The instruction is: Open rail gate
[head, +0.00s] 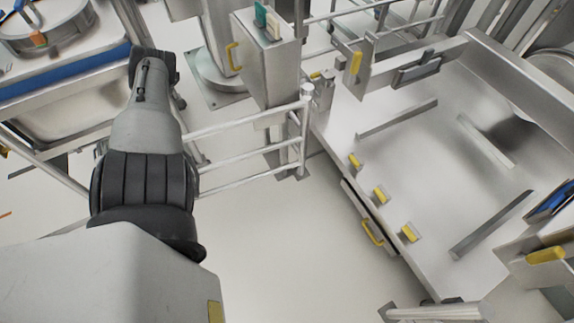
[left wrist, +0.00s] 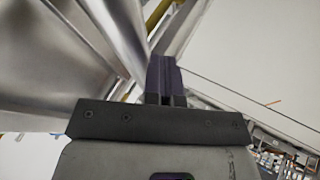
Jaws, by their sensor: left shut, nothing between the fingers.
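A silver rail gate with several horizontal bars (head: 250,150) stands left of the middle in the head view. Its upright end post (head: 304,125) is beside the grey metal box. The left part of the bars is hidden behind my left arm. My left arm reaches up the left side of the head view, and its fingertips cannot be made out there. In the left wrist view my left gripper (left wrist: 162,72) is shut, with its dark fingers together and nothing held. It points towards shiny metal surfaces and a bar; contact cannot be told. My right gripper is not in view.
A grey control box (head: 268,62) with a yellow handle stands behind the post. A steel platform (head: 430,160) with yellow-tipped parts fills the right. A steel basin unit (head: 70,105) with a blue edge stands at the left. White floor (head: 275,235) is clear in the middle.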

